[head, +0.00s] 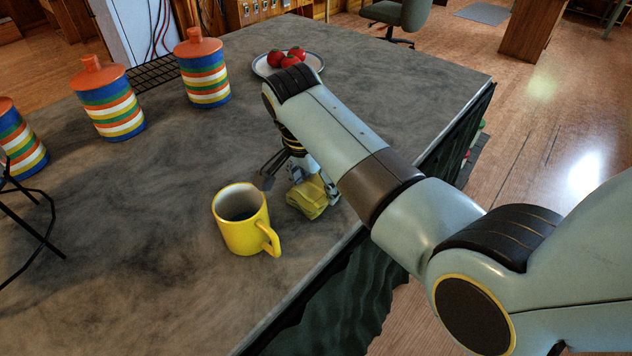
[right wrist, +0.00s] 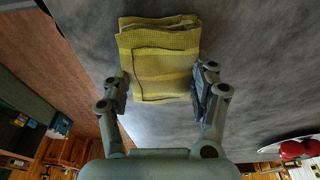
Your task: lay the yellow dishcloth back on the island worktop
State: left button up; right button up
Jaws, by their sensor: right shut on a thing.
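The yellow dishcloth (head: 308,200) is a folded, checked bundle at the island worktop's (head: 150,240) right-hand edge, just right of a yellow mug. My right gripper (head: 299,187) comes down over it. In the right wrist view the dishcloth (right wrist: 158,55) lies between the two fingers of the right gripper (right wrist: 160,82), which are shut on it. The cloth is at or very close to the worktop surface; I cannot tell whether it touches. The arm hides part of the cloth and gripper in the head view. My left gripper is not in view.
The yellow mug (head: 240,222) stands close left of the gripper. A plate (head: 262,68) with red tomatoes (head: 290,58) lies behind the arm. Striped canisters (head: 203,75) and a black wire rack (head: 40,205) are at the left. The middle of the worktop is clear.

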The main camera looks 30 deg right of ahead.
jog(key=shift+f, duration=0.1)
jog(key=o, duration=1.7)
jog(key=shift+c, duration=0.2)
